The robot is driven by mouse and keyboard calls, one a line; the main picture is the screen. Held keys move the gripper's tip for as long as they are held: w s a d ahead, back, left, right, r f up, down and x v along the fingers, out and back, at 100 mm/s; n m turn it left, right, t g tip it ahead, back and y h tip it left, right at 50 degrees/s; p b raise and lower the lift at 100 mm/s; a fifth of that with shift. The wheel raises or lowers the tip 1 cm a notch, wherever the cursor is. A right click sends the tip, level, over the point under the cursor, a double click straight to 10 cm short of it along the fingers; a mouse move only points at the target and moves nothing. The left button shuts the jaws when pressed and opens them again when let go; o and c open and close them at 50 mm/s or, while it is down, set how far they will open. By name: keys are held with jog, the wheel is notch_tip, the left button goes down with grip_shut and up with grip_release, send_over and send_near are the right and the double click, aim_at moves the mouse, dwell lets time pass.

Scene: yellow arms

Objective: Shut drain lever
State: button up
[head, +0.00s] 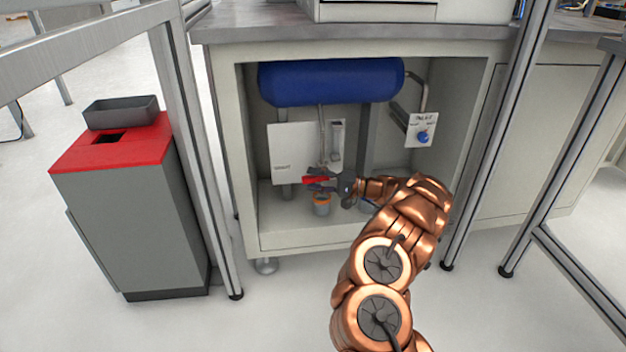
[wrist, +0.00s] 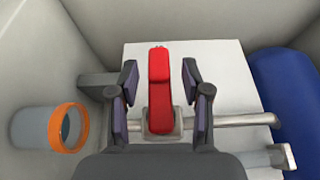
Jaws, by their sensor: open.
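The red drain lever (head: 313,179) is in the cabinet, in front of the white panel (head: 290,145) below the blue tank. In the wrist view the red lever (wrist: 160,90) runs along the picture's vertical, with its lower end at a metal block on a pipe (wrist: 235,120). My gripper (head: 321,180) is inside the cabinet at the lever. In the wrist view my gripper (wrist: 160,80) is open, with one finger on each side of the lever and a visible gap to each. The gripper partly hides the lever in the head view.
A blue tank (head: 330,82) spans the cabinet above. An orange-rimmed cup (head: 322,205) stands below the lever. A labelled card with a blue knob (head: 423,137) is on the right wall. Metal frame posts (head: 490,130) flank the cabinet, and a red-topped bin (head: 130,215) stands left.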

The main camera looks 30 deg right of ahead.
jog(key=v, duration=1.1)
jog(key=shift+r, duration=0.1)
